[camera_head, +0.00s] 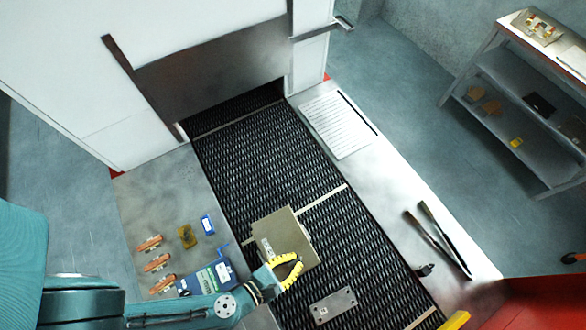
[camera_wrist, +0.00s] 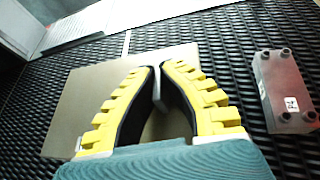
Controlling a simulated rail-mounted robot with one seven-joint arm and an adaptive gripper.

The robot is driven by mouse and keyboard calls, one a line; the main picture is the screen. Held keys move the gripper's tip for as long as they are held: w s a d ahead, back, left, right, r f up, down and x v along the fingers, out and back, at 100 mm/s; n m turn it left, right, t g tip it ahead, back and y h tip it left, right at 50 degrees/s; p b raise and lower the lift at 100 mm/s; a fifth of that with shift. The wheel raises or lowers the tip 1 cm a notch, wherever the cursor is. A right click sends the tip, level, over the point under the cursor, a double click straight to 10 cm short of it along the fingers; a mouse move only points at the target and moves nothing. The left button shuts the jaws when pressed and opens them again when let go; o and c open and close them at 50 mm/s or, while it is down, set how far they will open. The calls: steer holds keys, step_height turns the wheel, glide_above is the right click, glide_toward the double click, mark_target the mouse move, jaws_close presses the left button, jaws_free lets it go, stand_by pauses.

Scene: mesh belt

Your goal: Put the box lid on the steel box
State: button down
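A flat tan-grey square plate, which looks like the box lid (camera_head: 295,222), is over the mesh belt near its front part. It also fills the middle of the wrist view (camera_wrist: 85,100). My gripper (camera_head: 294,265) is at the plate's right-front part, with its yellow fingers close together. In the wrist view the fingertips (camera_wrist: 160,70) nearly meet around a thin grey upright piece, apparently the lid's handle.
A small steel block with corner studs (camera_head: 333,306) lies on the belt (camera_head: 240,170), right of the plate in the wrist view (camera_wrist: 285,90). Copper parts (camera_head: 157,262) and a blue device (camera_head: 207,278) lie left. Tongs (camera_head: 440,240) lie on the right ledge. The belt behind is clear.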

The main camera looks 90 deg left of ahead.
steer(key=shift+f+b, duration=0.85)
steer(key=shift+f, duration=1.1)
steer(key=shift+f+b, duration=0.45)
steer(key=shift+f, duration=0.2)
steer(key=c, duration=1.2)
jaws_free()
steer(key=shift+c, duration=0.2)
steer(key=shift+r, duration=0.15)
